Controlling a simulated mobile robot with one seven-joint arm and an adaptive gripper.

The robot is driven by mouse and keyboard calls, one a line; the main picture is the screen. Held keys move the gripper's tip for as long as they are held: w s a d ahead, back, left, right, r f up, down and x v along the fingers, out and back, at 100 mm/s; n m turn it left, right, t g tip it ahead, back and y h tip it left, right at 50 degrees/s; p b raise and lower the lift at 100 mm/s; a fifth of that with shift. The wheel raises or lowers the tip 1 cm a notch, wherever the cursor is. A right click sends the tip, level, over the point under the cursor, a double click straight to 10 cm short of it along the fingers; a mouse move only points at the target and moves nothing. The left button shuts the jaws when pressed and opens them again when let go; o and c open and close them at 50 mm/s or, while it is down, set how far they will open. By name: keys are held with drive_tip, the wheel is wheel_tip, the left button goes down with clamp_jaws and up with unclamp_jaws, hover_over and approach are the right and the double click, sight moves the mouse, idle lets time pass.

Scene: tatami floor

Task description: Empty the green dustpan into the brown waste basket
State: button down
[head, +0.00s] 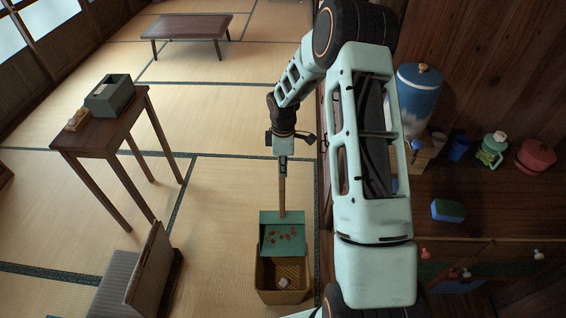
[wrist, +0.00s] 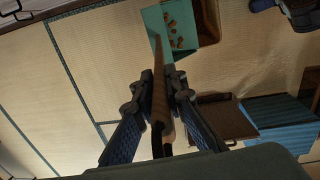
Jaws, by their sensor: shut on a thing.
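My gripper (head: 283,160) is shut on the wooden handle (head: 282,195) of the green dustpan (head: 283,232). The handle hangs down from my gripper to the pan. Several small brown bits lie on the pan. In the head view the pan overlaps the far part of the opening of the brown waste basket (head: 282,296); the gap in height between them is hard to tell. A small pale thing lies inside the basket. In the wrist view the handle (wrist: 157,95) runs between the fingers to the pan (wrist: 168,20), with the basket (wrist: 208,20) partly showing beside it.
A legless chair (head: 150,270) stands left of the basket. A small table (head: 100,135) with a dark green box (head: 110,95) is farther left. A low table (head: 187,27) stands at the back. A counter with a jug and cups is on the right. Open tatami lies between.

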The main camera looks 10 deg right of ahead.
drive_tip(key=s+a+t+b, duration=0.2)
drive_tip(key=s+b, duration=0.8)
drive_tip(key=shift+a+f+t+h+b, duration=0.3)
drive_tip(key=shift+b, duration=0.1)
